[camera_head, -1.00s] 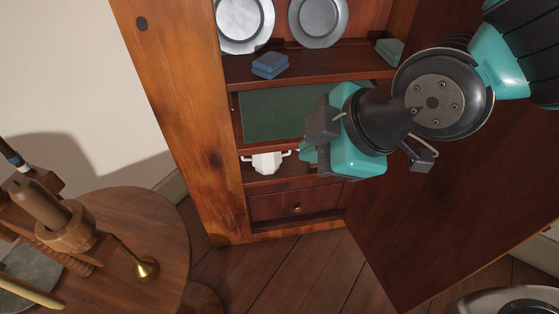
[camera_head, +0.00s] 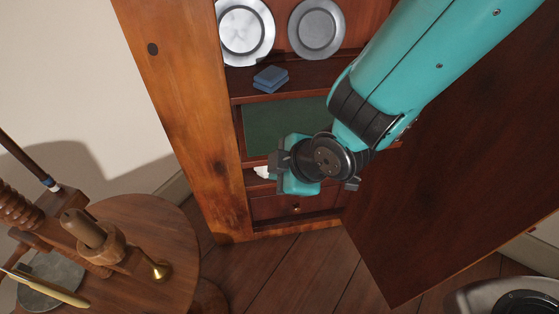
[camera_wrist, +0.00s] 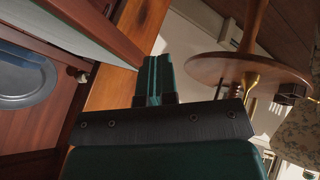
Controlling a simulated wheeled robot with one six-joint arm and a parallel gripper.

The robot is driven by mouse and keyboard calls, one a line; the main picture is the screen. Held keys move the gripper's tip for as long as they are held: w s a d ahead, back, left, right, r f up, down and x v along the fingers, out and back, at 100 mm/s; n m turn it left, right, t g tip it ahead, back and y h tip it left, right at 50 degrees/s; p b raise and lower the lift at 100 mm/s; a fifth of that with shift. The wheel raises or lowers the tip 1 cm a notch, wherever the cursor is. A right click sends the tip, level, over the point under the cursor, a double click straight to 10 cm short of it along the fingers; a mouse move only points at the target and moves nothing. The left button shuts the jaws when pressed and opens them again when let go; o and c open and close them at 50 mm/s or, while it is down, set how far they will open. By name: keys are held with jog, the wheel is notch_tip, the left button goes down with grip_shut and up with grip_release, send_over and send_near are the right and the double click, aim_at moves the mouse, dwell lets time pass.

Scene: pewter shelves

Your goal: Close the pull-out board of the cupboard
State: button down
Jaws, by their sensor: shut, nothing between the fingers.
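The cupboard (camera_head: 207,140) stands with its large door open on the right. Its pull-out board (camera_head: 272,128), with a green top, shows below the plate shelf, partly covered by my arm. In the wrist view a wooden edge with a pale strip, probably the board (camera_wrist: 78,30), runs across the upper left. My gripper (camera_wrist: 157,62) is shut and empty, its teal fingers side by side. In the head view my gripper is in front of the cupboard, just below the visible green top, its fingertips hidden. I cannot tell whether it touches the board.
The open door (camera_head: 440,170) fills the right side. Two metal plates (camera_head: 316,28) and blue blocks (camera_head: 270,78) are on the upper shelf. A white pot (camera_head: 262,172) is mostly hidden behind my gripper, above a drawer (camera_head: 275,207). A round table (camera_head: 150,225) stands at left.

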jog(key=shift+w+a, duration=0.2)
jog(key=shift+w, duration=0.9)
